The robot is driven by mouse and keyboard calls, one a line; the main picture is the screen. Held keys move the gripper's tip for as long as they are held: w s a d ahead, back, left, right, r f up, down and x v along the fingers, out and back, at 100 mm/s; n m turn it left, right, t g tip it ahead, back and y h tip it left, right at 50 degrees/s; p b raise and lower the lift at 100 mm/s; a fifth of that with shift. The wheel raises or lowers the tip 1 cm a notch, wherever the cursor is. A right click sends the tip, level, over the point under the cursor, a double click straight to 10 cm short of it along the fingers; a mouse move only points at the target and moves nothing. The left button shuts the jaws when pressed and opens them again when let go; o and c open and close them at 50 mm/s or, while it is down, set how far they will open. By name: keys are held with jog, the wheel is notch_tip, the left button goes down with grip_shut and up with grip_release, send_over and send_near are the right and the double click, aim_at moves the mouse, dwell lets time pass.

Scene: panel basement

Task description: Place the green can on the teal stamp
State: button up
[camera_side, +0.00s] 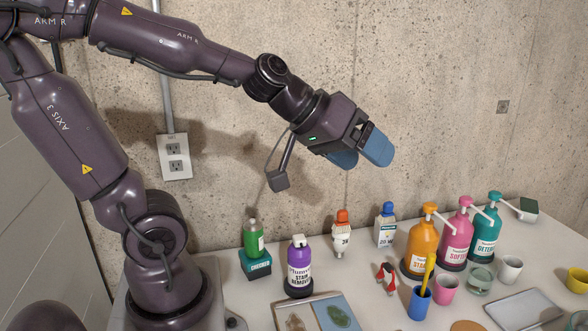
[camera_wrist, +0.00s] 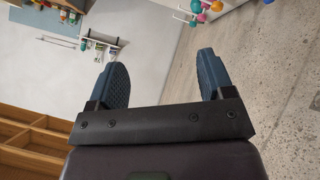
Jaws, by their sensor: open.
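A green can (camera_side: 253,240) with a pale top stands upright at the left of the table, in the side view. Directly below it in the picture is a small teal block with pale lettering (camera_side: 256,266), which looks like the teal stamp. The can appears to stand on this block, though I cannot fully tell if it is on it or just behind it. My gripper (camera_side: 362,158) is high above the table, to the right of the can and well apart from it. Its blue fingers are spread and empty, as the wrist view (camera_wrist: 162,60) also shows.
A purple bottle (camera_side: 298,265) stands close to the right of the teal block. Orange (camera_side: 421,246), pink (camera_side: 457,237) and teal (camera_side: 486,233) pump bottles stand further right, with several cups in front. A tray (camera_side: 320,318) lies at the front. The concrete wall is behind.

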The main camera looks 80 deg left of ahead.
jog(key=s+f+m+g+y, duration=0.1)
jog(key=s+m+g, duration=0.3)
jog(key=s, duration=0.6)
jog(key=shift+d+f+m+y, duration=0.2)
jog(key=shift+m+y, duration=0.1)
jog(key=shift+m, duration=0.1)
